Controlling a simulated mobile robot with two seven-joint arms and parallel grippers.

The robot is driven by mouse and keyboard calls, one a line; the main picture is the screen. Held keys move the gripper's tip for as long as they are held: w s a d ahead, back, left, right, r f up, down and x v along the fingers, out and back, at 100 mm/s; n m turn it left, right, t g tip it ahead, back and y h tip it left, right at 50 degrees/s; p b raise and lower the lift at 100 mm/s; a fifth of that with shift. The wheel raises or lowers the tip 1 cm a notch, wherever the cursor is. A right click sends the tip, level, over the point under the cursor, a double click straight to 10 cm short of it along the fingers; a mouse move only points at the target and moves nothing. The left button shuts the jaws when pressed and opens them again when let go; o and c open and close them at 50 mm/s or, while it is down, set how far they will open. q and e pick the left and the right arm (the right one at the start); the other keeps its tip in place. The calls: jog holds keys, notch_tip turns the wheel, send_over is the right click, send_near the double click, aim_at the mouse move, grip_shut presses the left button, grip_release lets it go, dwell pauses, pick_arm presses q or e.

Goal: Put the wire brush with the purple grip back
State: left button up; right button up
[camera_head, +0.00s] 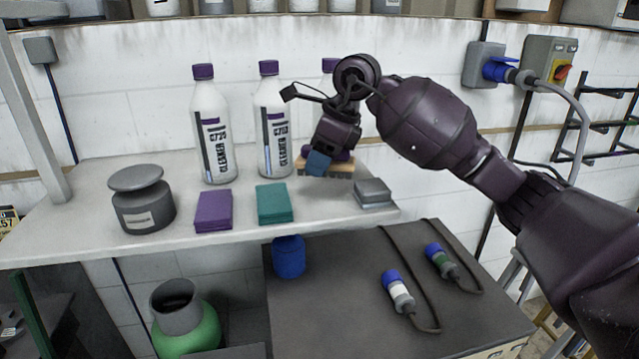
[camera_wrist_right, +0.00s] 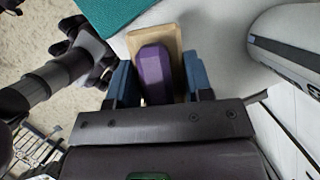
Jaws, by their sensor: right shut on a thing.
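The wire brush (camera_head: 341,169) has a purple grip and a pale wooden block with bristles below. My right gripper (camera_head: 328,156) is shut on its purple grip, at the back right of the grey shelf (camera_head: 330,208). In the right wrist view the purple grip (camera_wrist_right: 154,72) lies between the blue finger pads of my right gripper (camera_wrist_right: 158,82), with the wooden block (camera_wrist_right: 152,40) behind it. I cannot tell whether the bristles touch the shelf. The gripper hides part of the brush.
White cleaner bottles (camera_head: 272,125) stand behind, one partly hidden by my right arm. A purple stack (camera_head: 213,211), a teal stack (camera_head: 274,204) and a grey stack (camera_head: 373,193) lie along the front. A grey scale-like pot (camera_head: 144,205) stands left. Blue-ended connectors (camera_head: 398,292) lie on the lower cabinet.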

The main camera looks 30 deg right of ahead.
aim_at(312, 201)
notch_tip(312, 201, down, 6)
jog(key=shift+r+p, duration=0.1)
jog(key=shift+p, duration=0.3)
jog(key=shift+f, duration=0.2)
jog(key=o, duration=0.4)
jog(key=shift+f, duration=0.1)
jog(key=o, duration=0.5)
jog(key=b+v, duration=0.2)
jog(key=v, duration=1)
